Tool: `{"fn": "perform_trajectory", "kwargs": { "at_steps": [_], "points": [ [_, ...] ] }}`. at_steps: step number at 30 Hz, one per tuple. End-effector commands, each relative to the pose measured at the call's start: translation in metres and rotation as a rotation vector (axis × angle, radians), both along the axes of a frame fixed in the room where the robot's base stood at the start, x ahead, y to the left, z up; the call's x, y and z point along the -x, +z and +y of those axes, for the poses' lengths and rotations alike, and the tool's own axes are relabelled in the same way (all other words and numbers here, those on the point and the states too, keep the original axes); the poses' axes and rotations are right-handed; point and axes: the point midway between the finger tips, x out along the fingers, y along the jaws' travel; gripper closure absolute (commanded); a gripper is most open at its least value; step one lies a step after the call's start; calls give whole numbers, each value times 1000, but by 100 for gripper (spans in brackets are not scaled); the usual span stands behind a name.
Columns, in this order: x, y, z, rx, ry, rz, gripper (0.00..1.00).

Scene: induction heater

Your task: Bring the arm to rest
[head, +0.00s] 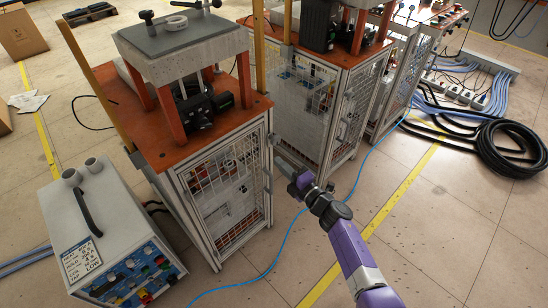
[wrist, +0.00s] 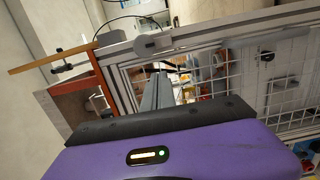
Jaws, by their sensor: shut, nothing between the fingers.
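My purple arm reaches up from the lower right in the head view. My gripper (head: 281,160) is at its far end, beside the right front corner of the near mesh-sided cabinet (head: 232,190). In the wrist view the grey fingers (wrist: 158,88) are together and hold nothing. They point toward the cabinet's metal frame and wire mesh (wrist: 285,85). A grey latch-like part (wrist: 154,44) sits on the frame just beyond the fingertips. I cannot tell whether the fingertips touch the cabinet.
A control box (head: 95,225) with a black handle stands left of the cabinet. A second mesh cabinet (head: 300,105) stands behind it. A blue cable (head: 283,245) runs across the floor beside my arm. Coiled black hose (head: 510,150) lies at right. Floor at lower right is open.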

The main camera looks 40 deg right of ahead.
Motion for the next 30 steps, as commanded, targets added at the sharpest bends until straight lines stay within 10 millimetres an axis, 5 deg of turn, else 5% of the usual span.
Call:
{"fn": "perform_trajectory", "kwargs": {
  "at_steps": [9,24,30],
  "points": [
    [46,0,-2,-2,-1,1,100],
    [54,1,-9,-55,-25,-6,100],
    [61,53,-30,-226,-119,-135,100]
  ]
}}
